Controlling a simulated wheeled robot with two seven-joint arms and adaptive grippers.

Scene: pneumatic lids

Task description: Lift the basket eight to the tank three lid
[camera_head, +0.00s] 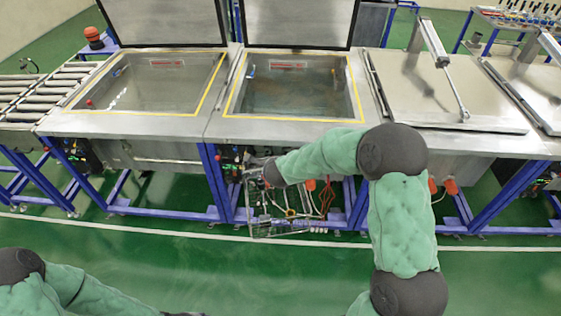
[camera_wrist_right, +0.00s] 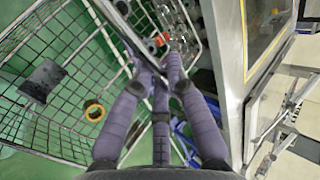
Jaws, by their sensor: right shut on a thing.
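The wire basket (camera_head: 264,228) hangs in front of the tank row in the head view, below the tank tops and above the green floor. My right gripper (camera_head: 250,168) is at its upper left part. In the right wrist view the purple fingers (camera_wrist_right: 165,72) are closed on the rim of the wire basket (camera_wrist_right: 45,125). A dark grey block (camera_wrist_right: 42,80) and a yellow ring (camera_wrist_right: 94,111) show in it. The third tank from the left has a closed flat lid (camera_head: 425,95) with a piston on top. My left gripper (camera_head: 185,314) barely shows at the bottom edge; its fingers are not visible.
Two tanks with raised lids, the left (camera_head: 150,85) and the middle (camera_head: 300,88), hold liquid. A roller conveyor (camera_head: 35,95) adjoins at left. Another closed lid (camera_head: 535,90) is at far right. Blue frame legs (camera_head: 215,180) stand near the basket. The front floor is clear.

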